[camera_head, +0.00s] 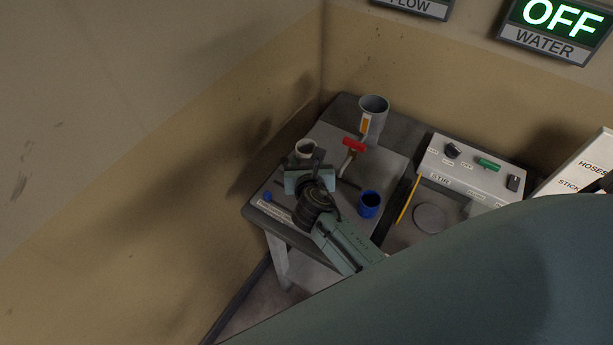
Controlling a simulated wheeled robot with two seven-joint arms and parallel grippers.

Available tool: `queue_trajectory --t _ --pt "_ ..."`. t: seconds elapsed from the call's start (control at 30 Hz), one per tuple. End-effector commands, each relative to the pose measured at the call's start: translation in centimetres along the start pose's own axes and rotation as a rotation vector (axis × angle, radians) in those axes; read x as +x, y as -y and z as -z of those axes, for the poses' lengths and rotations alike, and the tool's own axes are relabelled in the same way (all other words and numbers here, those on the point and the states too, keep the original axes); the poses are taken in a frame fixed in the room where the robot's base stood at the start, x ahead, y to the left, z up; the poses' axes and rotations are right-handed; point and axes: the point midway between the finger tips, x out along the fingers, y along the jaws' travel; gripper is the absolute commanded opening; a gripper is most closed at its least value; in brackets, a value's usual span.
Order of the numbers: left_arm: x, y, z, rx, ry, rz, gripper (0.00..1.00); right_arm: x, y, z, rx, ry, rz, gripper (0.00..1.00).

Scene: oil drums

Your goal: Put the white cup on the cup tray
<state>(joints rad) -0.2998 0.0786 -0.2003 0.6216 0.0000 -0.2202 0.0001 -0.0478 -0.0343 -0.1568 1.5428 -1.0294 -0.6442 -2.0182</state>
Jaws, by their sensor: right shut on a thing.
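The white cup (306,147) shows at the back left of the small table, just beyond my right gripper (306,165). The right gripper is shut on the cup, and its fingers and wrist hide the cup's lower part. I cannot tell whether the cup touches the surface below. A grey flat tray-like board (392,163) with a label strip at its front edge lies under this area; I cannot read the label to confirm it is the cup tray. A blue cup (369,204) stands on it, right of my wrist. My left gripper is not in view.
A yellow pencil (407,199), a round plate (430,217) and a control box (470,167) are to the right. Walls close in at left and back.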

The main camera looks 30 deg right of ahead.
Motion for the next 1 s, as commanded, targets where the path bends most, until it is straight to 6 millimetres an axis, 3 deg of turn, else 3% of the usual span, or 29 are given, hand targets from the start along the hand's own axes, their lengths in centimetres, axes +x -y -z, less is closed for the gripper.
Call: queue_trajectory --t 0.03,0.43,0.93,0.97,1.0 --pt "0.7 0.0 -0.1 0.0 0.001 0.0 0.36 0.5 -0.1 1.2 0.001 -0.002 0.0 0.22" --pt "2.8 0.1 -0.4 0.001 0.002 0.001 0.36 2.3 -0.1 5.4 0.0 0.001 -0.001 0.22" --pt "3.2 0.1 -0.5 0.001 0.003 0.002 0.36 2.6 -0.1 6.1 0.0 0.002 -0.001 0.22" --pt "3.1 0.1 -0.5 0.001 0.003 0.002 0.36 2.6 -0.1 6.0 0.001 0.002 -0.001 0.49" --pt "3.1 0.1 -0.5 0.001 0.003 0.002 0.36 2.6 -0.1 6.0 0.001 0.002 -0.001 0.55"
